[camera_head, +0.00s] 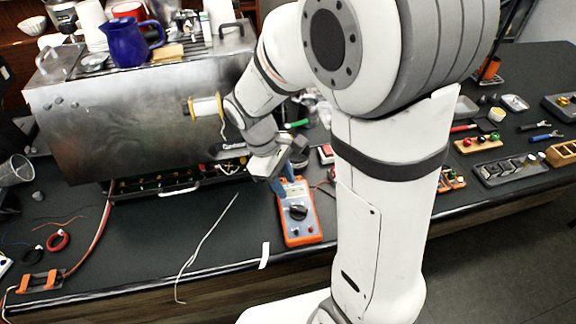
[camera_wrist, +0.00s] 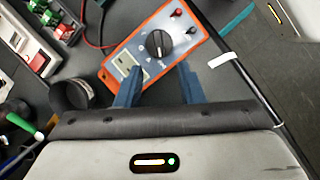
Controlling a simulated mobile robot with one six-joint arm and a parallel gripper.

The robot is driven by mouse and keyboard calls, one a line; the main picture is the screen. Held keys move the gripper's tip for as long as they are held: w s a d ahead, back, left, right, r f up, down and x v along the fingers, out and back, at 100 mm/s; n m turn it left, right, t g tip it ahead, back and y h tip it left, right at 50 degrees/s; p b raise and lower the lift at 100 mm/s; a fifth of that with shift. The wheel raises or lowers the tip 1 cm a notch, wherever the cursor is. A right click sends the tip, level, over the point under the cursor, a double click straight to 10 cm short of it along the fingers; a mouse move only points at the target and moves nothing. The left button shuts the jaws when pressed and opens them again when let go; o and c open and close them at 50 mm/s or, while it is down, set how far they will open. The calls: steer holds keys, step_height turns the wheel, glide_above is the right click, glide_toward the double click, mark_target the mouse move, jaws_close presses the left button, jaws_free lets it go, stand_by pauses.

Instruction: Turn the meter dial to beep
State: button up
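The meter (camera_head: 299,212) is an orange-edged box with a blue-grey face, lying on the dark counter in front of the espresso machine. Its black round dial (camera_head: 298,212) sits in the middle of the face. In the wrist view the meter (camera_wrist: 188,22) shows its dial (camera_wrist: 158,44), a small display (camera_wrist: 126,62) and red and black sockets. My gripper (camera_head: 282,187) is over the display end of the meter. In the wrist view its blue fingers (camera_wrist: 158,84) are spread apart with nothing between them, short of the dial. The dial's exact setting is too small to read.
The steel espresso machine (camera_head: 130,115) stands behind, with a blue jug (camera_head: 126,42) on top. A loose grey wire (camera_head: 205,240) and a white tag (camera_head: 264,255) lie left of the meter. Trays of parts (camera_head: 510,170) are at right. A red lead (camera_wrist: 88,32) runs beside the meter.

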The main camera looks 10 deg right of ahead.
mark_target(296, 207)
steer(key=shift+n, duration=0.5)
steer(key=p+x, duration=0.1)
steer(key=x, duration=0.7)
steer(key=shift+w+a+f, duration=0.1)
steer(key=shift+w+f, duration=0.05)
steer(key=shift+f, duration=0.1)
jaws_close()
steer(key=shift+d+g+h, duration=0.3)
steer(key=shift+d, duration=0.15)
steer(key=shift+a, duration=0.45)
steer(key=shift+w+m, duration=0.15)
steer(key=shift+m, duration=0.75)
